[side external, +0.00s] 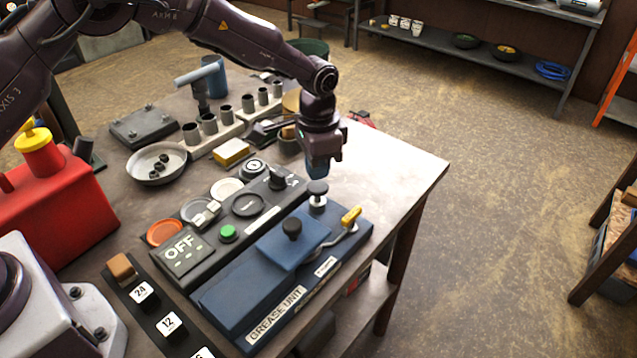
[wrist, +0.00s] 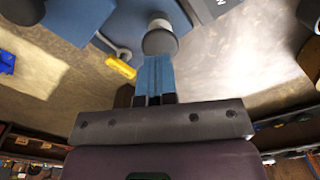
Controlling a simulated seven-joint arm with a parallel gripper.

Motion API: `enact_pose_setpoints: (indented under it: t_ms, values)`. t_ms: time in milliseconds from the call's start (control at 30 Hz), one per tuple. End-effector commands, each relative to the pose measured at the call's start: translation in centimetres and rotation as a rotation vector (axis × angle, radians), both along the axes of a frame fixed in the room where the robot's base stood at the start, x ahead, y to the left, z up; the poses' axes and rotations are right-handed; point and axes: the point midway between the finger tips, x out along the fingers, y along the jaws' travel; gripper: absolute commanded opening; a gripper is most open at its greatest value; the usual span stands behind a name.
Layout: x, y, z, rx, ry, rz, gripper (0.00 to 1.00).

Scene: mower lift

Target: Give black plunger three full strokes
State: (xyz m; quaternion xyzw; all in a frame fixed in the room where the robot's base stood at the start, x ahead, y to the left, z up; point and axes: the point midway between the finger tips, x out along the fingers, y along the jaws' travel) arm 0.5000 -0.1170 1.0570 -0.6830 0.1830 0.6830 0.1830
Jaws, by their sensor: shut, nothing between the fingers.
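The black plunger (side external: 317,188) stands upright on a pale metal stem at the back of the blue grease unit (side external: 230,302). Its round knob also shows in the wrist view (wrist: 160,40), just beyond my fingertips. My gripper (side external: 318,174) points down directly above the knob, with its blue fingers shut and empty. In the wrist view my gripper (wrist: 155,62) has its two fingers side by side, with the tips overlapping the knob's edge. I cannot tell whether they touch it.
A yellow-handled lever (side external: 351,216) is to the right of the plunger. A second black knob (side external: 291,228) sits on the unit's blue plate. The control panel (side external: 185,252) reading OFF, with a green button (side external: 228,232), lies to the left. The bench's right corner (side external: 400,165) is clear.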

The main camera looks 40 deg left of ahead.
Motion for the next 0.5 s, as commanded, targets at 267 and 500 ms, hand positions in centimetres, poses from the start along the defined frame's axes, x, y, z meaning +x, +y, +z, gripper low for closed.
enact_pose_setpoints:
  t_ms: [267,500]
  values:
    - [0.00,0.00,0.00,0.000,0.000,0.000,0.00]
    - [0.01,0.00,-0.64,0.000,0.000,0.000,0.00]
